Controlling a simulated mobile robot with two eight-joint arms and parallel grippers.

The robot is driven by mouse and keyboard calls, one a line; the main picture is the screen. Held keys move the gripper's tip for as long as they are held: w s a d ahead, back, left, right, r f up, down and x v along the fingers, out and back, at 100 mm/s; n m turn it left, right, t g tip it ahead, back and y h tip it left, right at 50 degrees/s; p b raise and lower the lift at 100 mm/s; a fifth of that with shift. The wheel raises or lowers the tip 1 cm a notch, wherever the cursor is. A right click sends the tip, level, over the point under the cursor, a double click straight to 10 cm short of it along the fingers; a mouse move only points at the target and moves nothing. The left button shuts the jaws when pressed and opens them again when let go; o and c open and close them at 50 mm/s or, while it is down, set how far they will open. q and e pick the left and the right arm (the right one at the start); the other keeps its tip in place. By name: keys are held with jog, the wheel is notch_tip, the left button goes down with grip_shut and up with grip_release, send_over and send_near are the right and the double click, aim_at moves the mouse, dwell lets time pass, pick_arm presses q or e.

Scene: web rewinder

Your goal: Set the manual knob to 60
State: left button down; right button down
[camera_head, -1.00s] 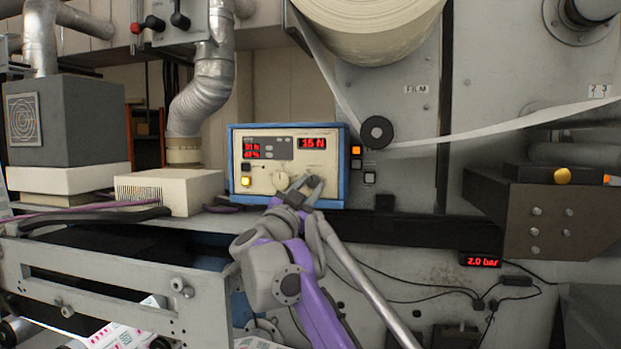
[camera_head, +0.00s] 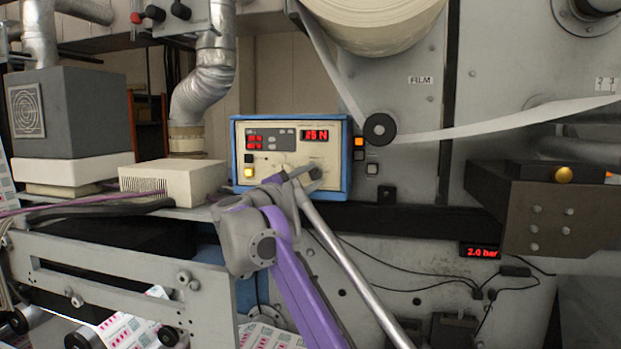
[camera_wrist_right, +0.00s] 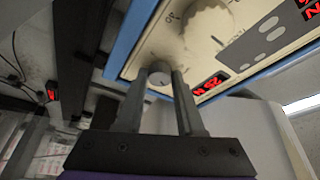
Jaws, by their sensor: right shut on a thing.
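The blue-framed control box (camera_head: 346,178) has a cream front panel with red digital displays; the right display (camera_head: 314,134) ends in N. A small grey round knob (camera_head: 316,173) sits at the panel's lower right. My right gripper (camera_head: 307,174) is at this knob. In the right wrist view the small knob (camera_wrist_right: 159,79) is between the two fingertips, and the gripper is shut on it. A larger cream knob (camera_wrist_right: 208,26) is beside it, clear of the fingers there. I cannot read which knob is labelled manual or the scale value. My left gripper is out of view.
A lit yellow button (camera_head: 249,172) is at the panel's lower left. A beige vented box (camera_head: 172,182) stands left of the control box. A roller (camera_head: 379,128) with a white web and an orange button (camera_head: 359,141) are close on the right. Cables hang below.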

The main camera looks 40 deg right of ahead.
jog(key=shift+r, duration=0.1)
dwell(0.4)
jog(key=c, duration=0.5)
grip_release()
jog(key=shift+a+f, duration=0.2)
jog(key=shift+a, duration=0.25)
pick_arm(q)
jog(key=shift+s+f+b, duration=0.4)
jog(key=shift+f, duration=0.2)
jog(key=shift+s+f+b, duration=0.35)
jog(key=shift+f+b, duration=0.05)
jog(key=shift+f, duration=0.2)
pick_arm(e)
jog(key=shift+v, duration=4.95)
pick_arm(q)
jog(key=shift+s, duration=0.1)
pick_arm(e)
jog(key=shift+s+d, duration=0.1)
jog(key=shift+s, duration=0.1)
